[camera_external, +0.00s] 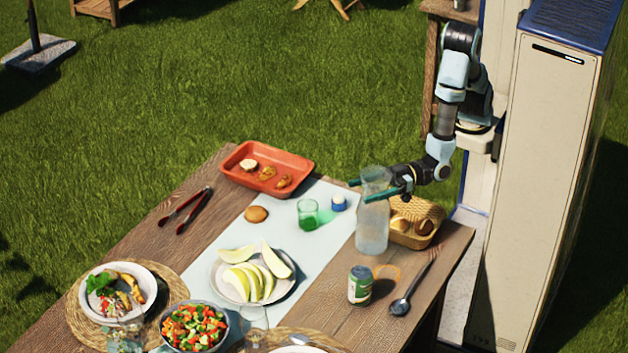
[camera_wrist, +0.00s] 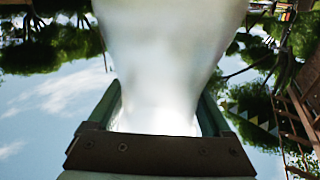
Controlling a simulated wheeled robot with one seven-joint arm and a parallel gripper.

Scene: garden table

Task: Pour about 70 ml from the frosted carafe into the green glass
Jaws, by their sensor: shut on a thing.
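The frosted carafe (camera_external: 372,228) is a tall, pale, translucent vessel. It looks upright at the right part of the table; whether its base touches the table I cannot tell. My gripper (camera_external: 362,190) is shut on its upper part, with green fingers on either side. In the wrist view the carafe (camera_wrist: 170,60) fills the middle between the fingers (camera_wrist: 158,118). The green glass (camera_external: 308,214) stands on the pale runner, left of the carafe and apart from it. How much liquid is in either I cannot tell.
A blue-capped item (camera_external: 338,203) stands between glass and carafe. A bread basket (camera_external: 432,212) is right of the carafe, and a green can (camera_external: 360,285) and spoon (camera_external: 400,306) are in front. A melon plate (camera_external: 220,285) and an orange tray (camera_external: 297,163) lie around the glass.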

